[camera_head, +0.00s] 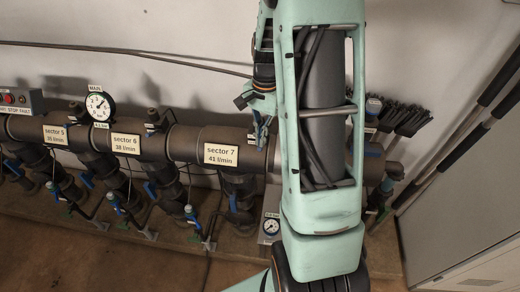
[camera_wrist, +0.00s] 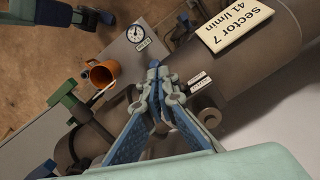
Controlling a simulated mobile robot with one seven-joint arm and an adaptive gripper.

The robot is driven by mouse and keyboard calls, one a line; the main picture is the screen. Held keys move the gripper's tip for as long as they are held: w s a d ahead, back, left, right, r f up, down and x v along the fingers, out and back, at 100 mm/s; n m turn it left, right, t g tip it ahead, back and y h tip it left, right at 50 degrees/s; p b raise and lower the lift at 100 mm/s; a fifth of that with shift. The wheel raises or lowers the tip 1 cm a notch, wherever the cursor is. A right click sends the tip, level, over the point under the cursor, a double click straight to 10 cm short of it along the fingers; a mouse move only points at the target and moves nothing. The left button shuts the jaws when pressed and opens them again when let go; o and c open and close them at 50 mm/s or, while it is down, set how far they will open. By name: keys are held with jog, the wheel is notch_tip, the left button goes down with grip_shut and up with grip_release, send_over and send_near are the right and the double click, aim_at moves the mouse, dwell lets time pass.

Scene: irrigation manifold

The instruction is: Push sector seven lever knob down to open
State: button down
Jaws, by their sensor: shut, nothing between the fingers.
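The sector 7 label (camera_head: 221,154) is on the large dark horizontal pipe; it also shows at the top right of the wrist view (camera_wrist: 237,25). Below it in the head view, a blue lever (camera_head: 233,203) stands on the sector 7 branch. My gripper (camera_head: 262,132) is at the pipe, just right of the label. In the wrist view my gripper (camera_wrist: 157,82) is shut and empty, its tips over the pipe and apart from the blue part.
The sector 6 label (camera_head: 126,143) and its blue lever (camera_head: 150,190) are to the left. A main gauge (camera_head: 99,106) rises above the pipe. An orange cup (camera_wrist: 104,74) and green handle (camera_wrist: 66,101) show in the wrist view. A grey cabinet (camera_head: 460,190) stands right.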

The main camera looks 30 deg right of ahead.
notch_tip(320, 180, down, 5)
jog(key=b, duration=0.3)
jog(key=shift+r, duration=0.3)
jog(key=shift+w+d+r, duration=0.1)
jog(key=shift+d, duration=0.1)
jog(key=shift+w+d+r+p, duration=0.2)
jog(key=shift+w+d, duration=0.2)
jog(key=shift+d, duration=0.15)
jog(key=shift+w+d+r+p, duration=0.2)
jog(key=shift+w+d, duration=0.15)
jog(key=shift+d, duration=0.2)
notch_tip(320, 180, up, 12)
jog(key=shift+w+d, duration=0.3)
jog(key=shift+d, duration=0.15)
